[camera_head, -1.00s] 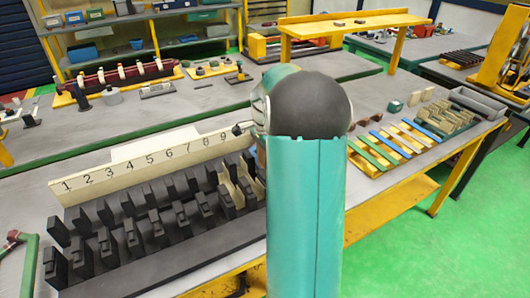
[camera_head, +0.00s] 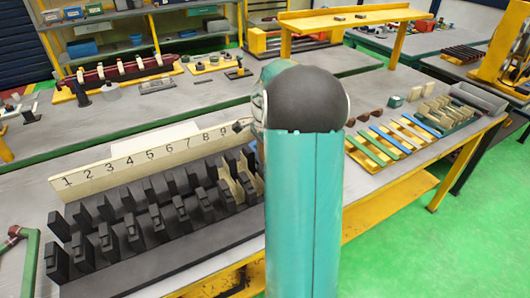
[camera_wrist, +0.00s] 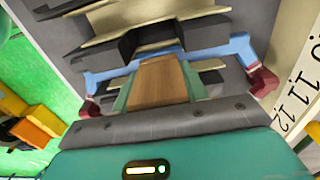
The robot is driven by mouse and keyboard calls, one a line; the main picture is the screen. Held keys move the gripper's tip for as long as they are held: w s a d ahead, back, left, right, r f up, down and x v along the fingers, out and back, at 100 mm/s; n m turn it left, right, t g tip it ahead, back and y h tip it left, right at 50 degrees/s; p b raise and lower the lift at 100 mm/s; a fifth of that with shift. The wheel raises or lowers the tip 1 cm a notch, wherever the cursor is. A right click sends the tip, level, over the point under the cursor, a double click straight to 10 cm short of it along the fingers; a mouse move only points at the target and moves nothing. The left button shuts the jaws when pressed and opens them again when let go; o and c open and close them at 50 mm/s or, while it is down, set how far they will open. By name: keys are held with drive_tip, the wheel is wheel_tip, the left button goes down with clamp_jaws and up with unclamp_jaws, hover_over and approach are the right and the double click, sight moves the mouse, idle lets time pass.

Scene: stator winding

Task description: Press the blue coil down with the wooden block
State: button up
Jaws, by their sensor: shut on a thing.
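My gripper (camera_wrist: 157,90) is shut on the wooden block (camera_wrist: 157,82), a brown piece between its two green fingers in the wrist view. The blue coil (camera_wrist: 228,50) shows on both sides of the block, with dark red ends (camera_wrist: 262,80) at right and lower left. The coil lies across the dark stator teeth and cream slot liners. The block overlaps the coil's middle in the picture; I cannot tell if they touch. In the head view, my arm hides the gripper, block and coil; the black stator (camera_head: 150,225) shows to its left.
A cream number strip (camera_head: 145,165) stands behind the stator, and part of it shows at right in the wrist view (camera_wrist: 298,85). Coloured strips (camera_head: 395,140), small cream blocks (camera_head: 432,108) and a grey tray (camera_head: 478,98) lie on the bench to the right.

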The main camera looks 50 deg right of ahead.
drive_tip(key=shift+f, duration=0.5)
idle(0.8)
drive_tip(key=shift+r, duration=0.1)
drive_tip(key=shift+r, duration=5.75)
